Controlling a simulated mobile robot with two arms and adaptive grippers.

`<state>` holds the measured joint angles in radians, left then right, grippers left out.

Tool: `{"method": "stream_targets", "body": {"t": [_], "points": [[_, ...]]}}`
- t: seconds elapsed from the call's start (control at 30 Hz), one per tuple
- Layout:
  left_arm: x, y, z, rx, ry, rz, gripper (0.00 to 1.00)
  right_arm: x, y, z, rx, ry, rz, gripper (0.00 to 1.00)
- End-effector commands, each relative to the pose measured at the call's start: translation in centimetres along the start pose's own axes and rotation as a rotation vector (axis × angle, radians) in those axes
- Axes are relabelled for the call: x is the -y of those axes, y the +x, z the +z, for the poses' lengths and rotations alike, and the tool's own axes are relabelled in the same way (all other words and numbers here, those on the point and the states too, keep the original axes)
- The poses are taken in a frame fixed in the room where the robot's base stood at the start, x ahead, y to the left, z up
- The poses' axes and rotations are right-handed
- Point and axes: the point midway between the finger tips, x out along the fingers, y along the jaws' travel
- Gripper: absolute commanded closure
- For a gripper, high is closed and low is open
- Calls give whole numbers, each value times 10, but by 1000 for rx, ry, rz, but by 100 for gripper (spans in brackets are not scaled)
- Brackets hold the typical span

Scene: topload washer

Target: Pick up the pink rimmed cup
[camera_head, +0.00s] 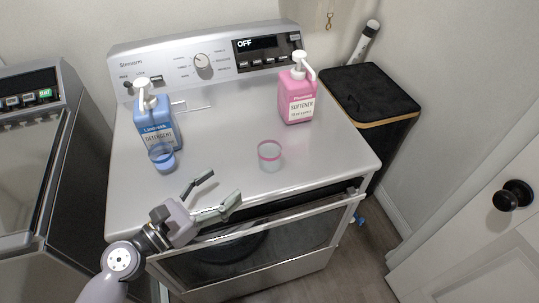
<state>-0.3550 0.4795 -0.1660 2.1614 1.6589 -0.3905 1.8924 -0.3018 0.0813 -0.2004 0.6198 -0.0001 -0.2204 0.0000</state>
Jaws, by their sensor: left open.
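The pink rimmed cup (270,156), clear with a pink rim, stands upright on the washer's top (221,129), right of the middle. My left gripper (222,190) is open and empty above the washer's front edge. It is to the left of the cup and nearer to me, apart from it, with its fingers pointing up and to the right. My right gripper is not in the view.
A blue detergent bottle (155,119) and a blue rimmed cup (162,157) stand at the left on the washer. A pink softener bottle (297,96) stands behind the pink cup. A black hamper (368,91) is at the right. The washer top between the bottles is mostly clear.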

Motion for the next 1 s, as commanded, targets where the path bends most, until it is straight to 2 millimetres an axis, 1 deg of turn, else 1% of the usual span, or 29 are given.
{"method": "stream_targets", "body": {"t": [0.03, 0.1, 0.3, 0.4, 0.5, 0.67, 0.9, 1.0], "points": [[0, 12, 7, 4, 1, 0, 32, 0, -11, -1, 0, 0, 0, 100], [0, 28, 8, 4, 2, -1, 32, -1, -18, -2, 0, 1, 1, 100], [1, 72, 5, 3, 2, -2, 32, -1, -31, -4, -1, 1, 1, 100], [1, 88, 4, 1, 4, -2, 32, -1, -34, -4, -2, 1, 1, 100], [1, 98, 2, 0, 4, -2, 32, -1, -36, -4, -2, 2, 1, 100], [2, 107, 2, 0, 5, -2, 32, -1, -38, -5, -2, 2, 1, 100], [3, 142, 2, 0, 5, -3, 32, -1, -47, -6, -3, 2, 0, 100], [4, 151, 1, 0, 6, -3, 32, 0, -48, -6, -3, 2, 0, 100]]}}
